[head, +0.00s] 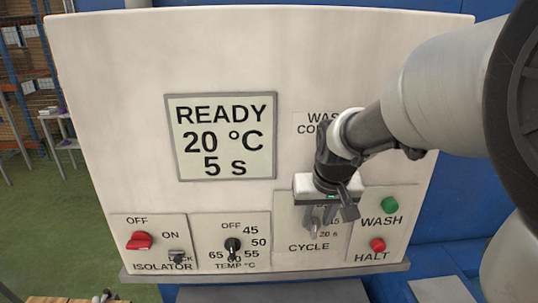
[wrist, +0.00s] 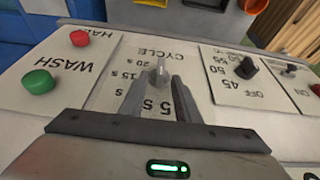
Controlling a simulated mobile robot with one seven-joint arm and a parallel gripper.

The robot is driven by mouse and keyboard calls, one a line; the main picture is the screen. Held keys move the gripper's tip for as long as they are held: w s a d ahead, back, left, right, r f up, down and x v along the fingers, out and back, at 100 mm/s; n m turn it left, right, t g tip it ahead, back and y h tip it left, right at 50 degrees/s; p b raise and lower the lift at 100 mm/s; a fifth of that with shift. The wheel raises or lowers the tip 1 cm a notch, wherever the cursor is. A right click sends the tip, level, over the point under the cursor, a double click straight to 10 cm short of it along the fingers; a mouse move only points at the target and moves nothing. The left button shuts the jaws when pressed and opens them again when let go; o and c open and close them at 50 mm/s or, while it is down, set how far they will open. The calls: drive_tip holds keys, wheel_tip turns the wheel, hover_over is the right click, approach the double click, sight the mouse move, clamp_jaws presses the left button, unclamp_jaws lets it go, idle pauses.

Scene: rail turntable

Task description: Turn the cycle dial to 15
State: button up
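The cycle dial (wrist: 160,74) is a small grey knob on the CYCLE plate (wrist: 110,88), with 5 s, 15 s and 20 s readable around it in the wrist view. My gripper (wrist: 161,82) is in front of the plate, with one finger on each side of the knob. The fingers look apart, with a narrow gap beside the knob; contact is not clear. In the head view my gripper (head: 323,222) hides the dial and part of its scale. The display (head: 226,137) reads READY, 20 °C, 5 s.
Right of the cycle plate are a green WASH button (head: 390,204) and a red HALT button (head: 377,245). To the left are a black temperature dial (head: 233,245) and a red isolator switch (head: 139,241) beside a small lock (head: 177,256). A ledge (head: 270,272) runs below the panel.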

drive_tip(key=shift+w+f, duration=0.2)
drive_tip(key=shift+f, duration=0.25)
drive_tip(key=c, duration=0.7)
drive_tip(key=shift+s, duration=0.2)
clamp_jaws()
